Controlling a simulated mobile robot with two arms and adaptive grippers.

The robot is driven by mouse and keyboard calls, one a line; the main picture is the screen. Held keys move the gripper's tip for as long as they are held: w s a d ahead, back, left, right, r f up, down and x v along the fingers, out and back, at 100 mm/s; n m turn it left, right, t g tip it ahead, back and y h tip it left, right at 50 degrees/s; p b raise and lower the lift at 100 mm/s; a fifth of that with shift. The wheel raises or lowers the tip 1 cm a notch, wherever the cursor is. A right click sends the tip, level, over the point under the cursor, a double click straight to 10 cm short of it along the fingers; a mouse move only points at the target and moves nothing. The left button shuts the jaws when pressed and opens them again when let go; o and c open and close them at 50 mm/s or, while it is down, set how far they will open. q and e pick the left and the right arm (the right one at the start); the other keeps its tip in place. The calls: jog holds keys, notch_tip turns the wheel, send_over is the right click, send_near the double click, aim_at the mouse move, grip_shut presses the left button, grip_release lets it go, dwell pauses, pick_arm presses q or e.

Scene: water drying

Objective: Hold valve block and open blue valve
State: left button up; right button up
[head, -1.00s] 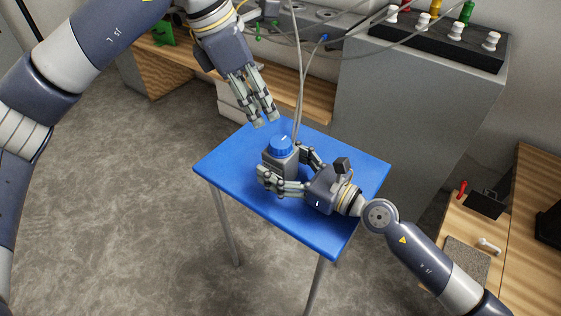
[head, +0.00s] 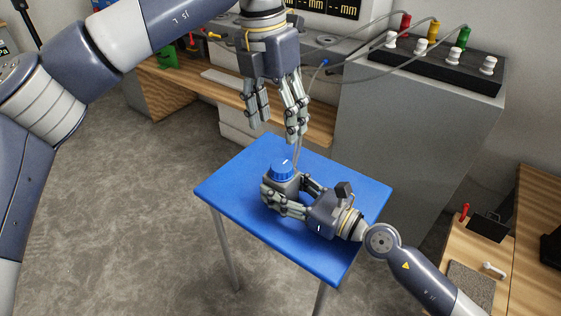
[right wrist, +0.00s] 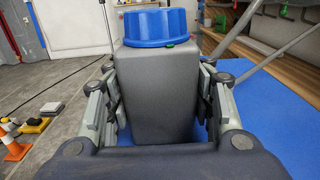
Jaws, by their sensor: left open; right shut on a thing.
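The grey valve block (head: 270,185) stands on the blue table (head: 235,188), with the round blue valve (head: 282,170) on its top. In the right wrist view the block (right wrist: 160,85) stands upright between the fingers, under the blue valve (right wrist: 157,25). My right gripper (head: 290,199) is shut on the block from the right, its fingers along two sides; it also shows in the right wrist view (right wrist: 160,110). My left gripper (head: 276,125) is open and empty, fingers pointing down, above and apart from the valve. The block's lower part is partly hidden by the right fingers.
A grey cabinet (head: 400,135) with a black panel of white knobs (head: 430,62) stands behind the table. Thin hoses hang behind the valve block. A wooden bench (head: 503,225) is at the right. The table's left and front parts are clear.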

aim_at(280, 167)
pick_arm(q)
jog(key=f+n, duration=0.1)
jog(key=f, duration=0.2)
jog(key=f+n, duration=0.1)
jog(key=f, duration=0.3)
jog(key=f+n+y, duration=0.1)
jog(key=f, duration=0.2)
jog(key=shift+w+d+f, duration=0.1)
jog(key=shift+d+f, duration=0.2)
jog(key=shift+f, duration=0.1)
jog(key=c, duration=1.1)
